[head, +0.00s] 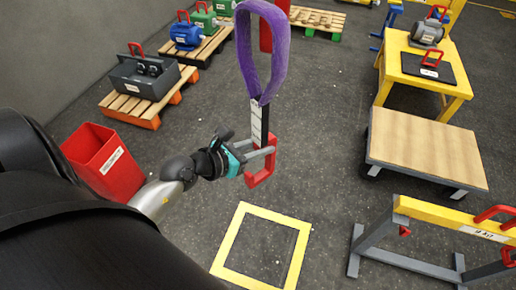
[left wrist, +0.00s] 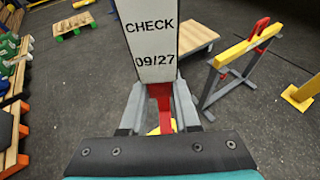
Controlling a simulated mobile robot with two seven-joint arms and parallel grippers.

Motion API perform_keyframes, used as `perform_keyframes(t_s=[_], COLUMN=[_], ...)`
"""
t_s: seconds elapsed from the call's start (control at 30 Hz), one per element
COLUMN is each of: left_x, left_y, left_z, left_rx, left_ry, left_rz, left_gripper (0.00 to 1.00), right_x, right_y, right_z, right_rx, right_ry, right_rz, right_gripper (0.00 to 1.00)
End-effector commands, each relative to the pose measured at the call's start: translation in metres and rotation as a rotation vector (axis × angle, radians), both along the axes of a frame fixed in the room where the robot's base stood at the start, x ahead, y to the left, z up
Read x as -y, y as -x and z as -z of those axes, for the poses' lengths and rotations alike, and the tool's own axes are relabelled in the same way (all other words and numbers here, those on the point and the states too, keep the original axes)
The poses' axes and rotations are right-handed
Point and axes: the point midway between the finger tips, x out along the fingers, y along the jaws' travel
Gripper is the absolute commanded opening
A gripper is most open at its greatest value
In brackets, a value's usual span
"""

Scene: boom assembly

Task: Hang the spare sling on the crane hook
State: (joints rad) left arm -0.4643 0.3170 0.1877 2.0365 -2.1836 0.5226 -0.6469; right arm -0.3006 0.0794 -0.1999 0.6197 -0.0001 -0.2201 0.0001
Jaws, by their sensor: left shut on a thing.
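The purple sling (head: 262,52) stands up as a loop above my left gripper, with a white tag (head: 258,122) below the loop and a red handle (head: 262,176) at its lower end. My left gripper (head: 262,154) is shut on the red handle and holds the sling off the floor. In the left wrist view, the tag (left wrist: 150,40) reads "CHECK 09/27" and the red handle (left wrist: 161,105) sits between the grey fingers. The crane hook is not clearly identifiable; a red piece (head: 266,36) shows behind the loop. My right gripper is out of view.
A red bin (head: 100,160) stands at left, near pallets with a grey toolbox (head: 143,80) and a blue motor (head: 186,36). At right are a wood-topped cart (head: 425,145), a yellow table (head: 450,85) and a yellow-beamed stand (head: 440,215). A yellow floor square (head: 228,240) lies empty below.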

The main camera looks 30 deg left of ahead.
Motion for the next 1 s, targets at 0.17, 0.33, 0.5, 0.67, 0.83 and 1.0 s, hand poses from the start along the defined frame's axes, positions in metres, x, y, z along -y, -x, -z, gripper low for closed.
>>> perform_keyframes(t_s=[0.17,0.33,0.5,0.67,0.83,1.0], left_x=[-0.003,-0.005,-0.007,-0.009,-0.011,-0.013], left_y=[-0.011,-0.020,-0.029,-0.037,-0.045,-0.054], left_z=[-0.002,-0.002,0.000,0.001,0.002,0.003], left_rx=[0.012,0.013,0.013,0.013,0.012,0.013], left_ry=[-0.002,0.000,0.000,0.000,-0.002,-0.001], left_rz=[-0.001,-0.002,-0.002,-0.002,-0.001,-0.001], left_gripper=[0.00,0.00,0.00,0.00,0.00,0.00], right_x=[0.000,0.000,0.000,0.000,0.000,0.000], right_y=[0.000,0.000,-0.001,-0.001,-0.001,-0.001], right_z=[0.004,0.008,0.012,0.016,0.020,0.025], right_rx=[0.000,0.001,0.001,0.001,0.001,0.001], right_ry=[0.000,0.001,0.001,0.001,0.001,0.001], right_rz=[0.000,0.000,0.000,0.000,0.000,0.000], right_gripper=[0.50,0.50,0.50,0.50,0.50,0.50])
